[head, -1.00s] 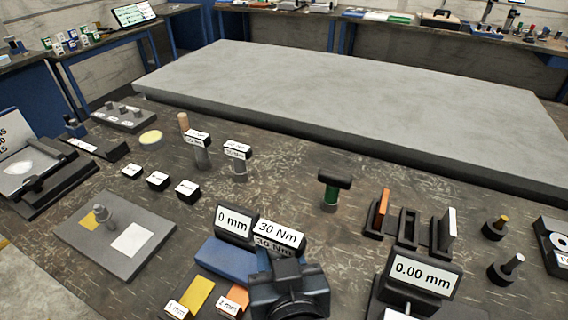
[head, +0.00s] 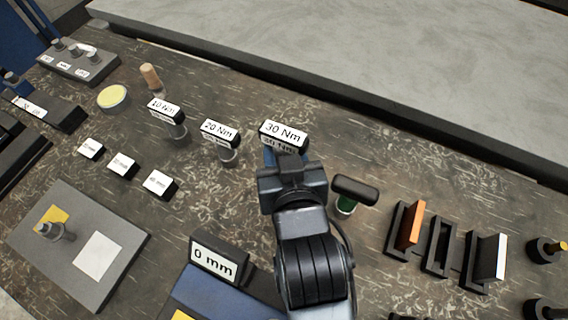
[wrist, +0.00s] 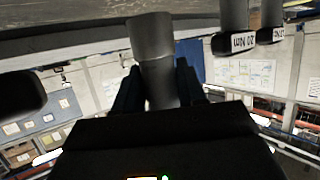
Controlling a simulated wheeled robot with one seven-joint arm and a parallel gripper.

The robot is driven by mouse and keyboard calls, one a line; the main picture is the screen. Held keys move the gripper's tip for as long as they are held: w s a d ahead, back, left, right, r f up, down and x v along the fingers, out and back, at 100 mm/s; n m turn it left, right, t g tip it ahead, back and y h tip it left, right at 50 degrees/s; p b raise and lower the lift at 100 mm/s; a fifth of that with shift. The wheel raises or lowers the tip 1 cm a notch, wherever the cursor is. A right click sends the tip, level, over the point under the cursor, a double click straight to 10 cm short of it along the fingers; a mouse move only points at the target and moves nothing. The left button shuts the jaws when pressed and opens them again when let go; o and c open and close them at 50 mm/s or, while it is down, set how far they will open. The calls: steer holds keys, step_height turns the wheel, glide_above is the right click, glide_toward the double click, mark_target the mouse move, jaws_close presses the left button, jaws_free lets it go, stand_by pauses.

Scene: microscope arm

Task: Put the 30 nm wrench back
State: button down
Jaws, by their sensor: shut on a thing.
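The 30 Nm wrench (head: 283,134) has a black head with a white label reading "30 Nm". My gripper (head: 285,165) is shut on it and holds it upright, to the right of the 20 Nm wrench. In the wrist view the wrench's grey handle (wrist: 153,62) stands between the two fingers. The 20 Nm wrench (head: 220,133) and the 10 Nm wrench (head: 167,112) stand upright in a row to the left. My gripper and arm hide the foot of the 30 Nm wrench, so I cannot tell whether it touches the table.
A green-handled tool with a black crosspiece (head: 354,191) stands close to the right of my gripper. Black slotted holders (head: 440,245) stand to the right. A raised grey slab (head: 380,60) lies behind.

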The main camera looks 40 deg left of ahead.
steer(key=shift+f, duration=3.2)
steer(key=shift+f, duration=0.1)
steer(key=c, duration=0.7)
jaws_free()
steer(key=shift+o, duration=0.2)
steer(key=v, duration=0.7)
steer(key=shift+s+d+b, duration=0.15)
steer(key=shift+d+b, duration=0.05)
steer(key=shift+b, duration=0.1)
